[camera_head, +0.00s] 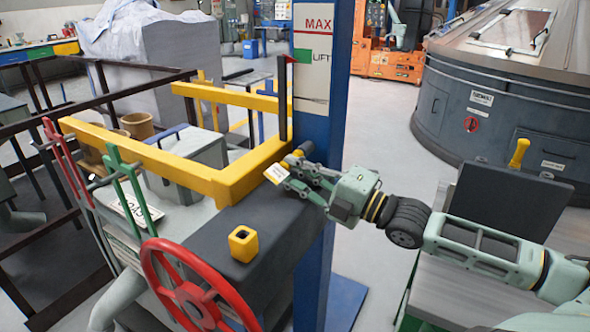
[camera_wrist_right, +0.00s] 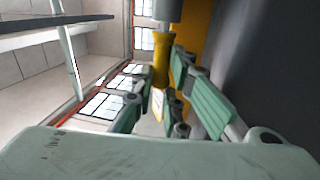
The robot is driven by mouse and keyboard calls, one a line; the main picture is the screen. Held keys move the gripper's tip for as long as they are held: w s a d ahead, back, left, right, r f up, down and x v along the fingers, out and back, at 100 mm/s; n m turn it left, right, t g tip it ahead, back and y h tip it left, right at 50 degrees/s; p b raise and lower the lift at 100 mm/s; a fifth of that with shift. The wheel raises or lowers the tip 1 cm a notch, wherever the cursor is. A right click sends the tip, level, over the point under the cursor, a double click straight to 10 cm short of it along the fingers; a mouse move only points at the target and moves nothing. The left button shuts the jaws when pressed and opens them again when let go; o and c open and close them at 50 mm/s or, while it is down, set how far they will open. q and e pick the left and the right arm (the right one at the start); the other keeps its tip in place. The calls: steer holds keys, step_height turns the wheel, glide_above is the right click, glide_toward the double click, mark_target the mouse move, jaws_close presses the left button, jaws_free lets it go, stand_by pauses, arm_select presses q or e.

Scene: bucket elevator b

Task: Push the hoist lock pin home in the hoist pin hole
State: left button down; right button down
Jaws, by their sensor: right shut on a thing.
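My right gripper (camera_head: 290,176) reaches in from the right, in front of the blue column, at the corner of the yellow frame. It is shut on the lock pin, whose yellow grip (camera_wrist_right: 161,58) shows between the fingers in the right wrist view. A thick grey cylinder (camera_wrist_right: 167,12) lies beyond the grip; I cannot tell whether it is part of the pin. A white tag (camera_head: 276,172) hangs at the fingers. A yellow block (camera_head: 243,243) with a dark square hole sits apart on the dark top; I cannot tell whether it is the hoist pin hole. My left gripper is out of view.
The blue column (camera_head: 315,125) carries a MAX/LIFT scale. A yellow frame (camera_head: 215,182) runs beside the gripper. A red handwheel (camera_head: 172,290) stands in front, with green and red levers at left. A yellow handle (camera_head: 518,152) stands at right. Floor right of the column is clear.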

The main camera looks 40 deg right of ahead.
steer(key=shift+w+d, duration=0.15)
steer(key=shift+d, duration=0.25)
steer(key=c, duration=1.7)
jaws_free()
steer(key=shift+o, duration=0.2)
steer(key=shift+f, duration=0.1)
steer(key=shift+d+f, duration=0.1)
steer(key=shift+f, duration=0.05)
steer(key=shift+v, duration=0.8)
steer(key=v, duration=1)
steer(key=shift+r, duration=0.3)
steer(key=shift+s+f, duration=0.1)
steer(key=shift+s, duration=0.1)
